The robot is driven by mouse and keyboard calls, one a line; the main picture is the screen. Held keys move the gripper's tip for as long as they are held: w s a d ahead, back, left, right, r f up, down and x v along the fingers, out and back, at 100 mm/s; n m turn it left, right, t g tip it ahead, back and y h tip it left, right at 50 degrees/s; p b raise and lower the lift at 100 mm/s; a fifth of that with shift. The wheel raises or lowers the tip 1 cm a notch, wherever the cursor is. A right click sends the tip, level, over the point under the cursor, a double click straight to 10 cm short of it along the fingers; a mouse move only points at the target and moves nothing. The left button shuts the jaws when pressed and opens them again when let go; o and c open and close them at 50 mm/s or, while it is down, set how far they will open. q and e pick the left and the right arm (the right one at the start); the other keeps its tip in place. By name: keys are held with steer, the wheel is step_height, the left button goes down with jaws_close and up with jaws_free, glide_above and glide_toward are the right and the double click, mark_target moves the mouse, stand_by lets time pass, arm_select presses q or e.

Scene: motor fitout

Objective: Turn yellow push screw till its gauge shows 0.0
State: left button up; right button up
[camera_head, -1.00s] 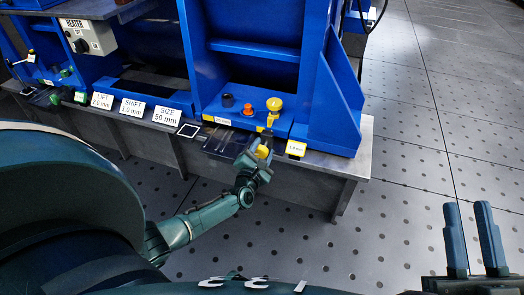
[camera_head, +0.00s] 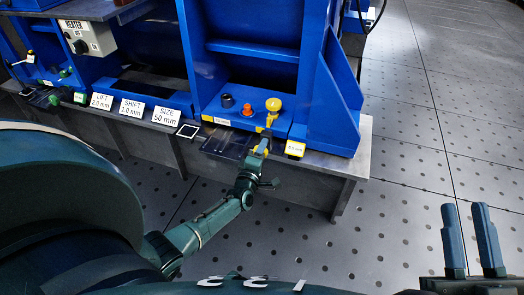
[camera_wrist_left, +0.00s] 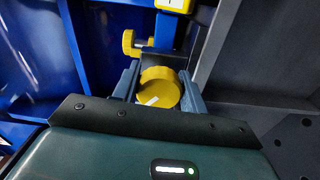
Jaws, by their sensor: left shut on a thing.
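The yellow push screw shows in the left wrist view as a large round knob (camera_wrist_left: 160,90) with a white mark on its face. My left gripper (camera_head: 262,147) is shut on it, with one finger on each side, at the front edge of the blue frame. The gripper hides most of the screw in the head view. A yellow gauge (camera_head: 295,149) with a white face sits just right of the gripper; its digits are too small to read surely. My right gripper (camera_head: 467,238) is open and empty over the floor at the lower right.
A second yellow knob (camera_head: 273,104) stands on the blue base, beside an orange knob (camera_head: 247,109) and a dark knob (camera_head: 228,100). White signs, one reading SIZE 50 mm (camera_head: 167,117), line the bench edge to the left. The floor on the right is clear.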

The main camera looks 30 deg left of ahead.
arm_select(q)
steer(key=m, duration=0.5)
steer(key=shift+f+m+p, duration=0.15)
steer(key=shift+m+p, duration=0.15)
steer(key=shift+a+m, duration=0.1)
steer(key=shift+m, duration=2)
arm_select(e)
steer(key=shift+s+a+f+m+g+h, duration=0.1)
steer(key=shift+s+f+m+g+h, duration=0.1)
steer(key=shift+f+m+g+h, duration=0.45)
steer(key=shift+f, duration=0.2)
arm_select(q)
steer(key=o, duration=1)
arm_select(e)
steer(key=shift+t+y, duration=0.25)
arm_select(q)
steer(key=shift+s, duration=0.1)
